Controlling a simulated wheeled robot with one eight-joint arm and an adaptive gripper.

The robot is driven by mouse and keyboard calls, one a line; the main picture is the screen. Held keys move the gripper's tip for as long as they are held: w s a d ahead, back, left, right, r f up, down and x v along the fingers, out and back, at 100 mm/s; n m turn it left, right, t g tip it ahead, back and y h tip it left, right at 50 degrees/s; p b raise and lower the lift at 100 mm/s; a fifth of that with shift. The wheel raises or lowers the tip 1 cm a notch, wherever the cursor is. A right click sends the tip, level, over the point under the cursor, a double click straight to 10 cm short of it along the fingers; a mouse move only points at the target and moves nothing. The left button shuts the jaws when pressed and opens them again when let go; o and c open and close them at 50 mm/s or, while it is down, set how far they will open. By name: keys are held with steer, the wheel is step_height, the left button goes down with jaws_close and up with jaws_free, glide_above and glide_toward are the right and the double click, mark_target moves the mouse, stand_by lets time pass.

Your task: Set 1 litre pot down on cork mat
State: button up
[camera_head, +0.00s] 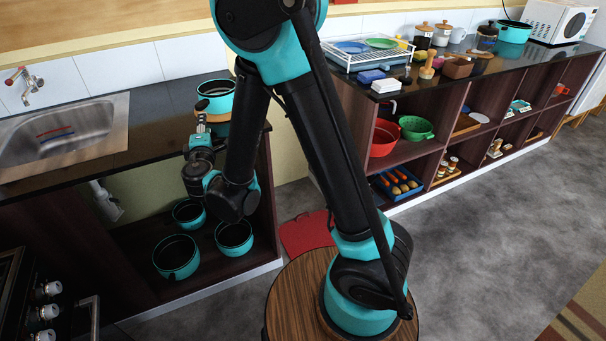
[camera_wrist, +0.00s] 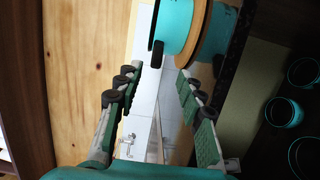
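In the wrist view the pot (camera_wrist: 177,24) touches the mat (camera_wrist: 208,30), and a dark handle (camera_wrist: 157,54) sticks out towards me. My gripper (camera_head: 202,122) is in front of the pot. In the wrist view its fingers (camera_wrist: 158,82) are spread apart with nothing between them, just short of the handle.
Several teal pots (camera_head: 175,257) stand in the open cabinet below the counter. The steel sink (camera_head: 65,135) and tap (camera_head: 25,83) are to the left. A shelf unit (camera_head: 450,110) with bowls and trays stands to the right.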

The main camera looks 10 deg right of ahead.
steer(key=s+d+f+m+g+h, duration=0.2)
steer(key=d+m+g, duration=0.15)
steer(key=d, duration=0.65)
steer(key=s+d+f+m+g+h, duration=0.1)
steer(key=d+f+m+g, duration=0.2)
steer(key=d, duration=0.7)
steer(key=s+d+f+m+g+h, duration=0.2)
steer(key=d+m, duration=0.3)
steer(key=d, duration=0.5)
steer(key=s+d+f+m+g+y, duration=0.2)
steer(key=s+f+m, duration=0.1)
steer(key=s, duration=0.5)
steer(key=s+d+f+m+g+y, duration=0.2)
steer(key=s+f+m+g, duration=0.1)
steer(key=s, duration=0.5)
steer(key=shift+s+d+f+m, duration=0.15)
steer(key=shift+s+f+m, duration=0.2)
steer(key=shift+s+m, duration=0.1)
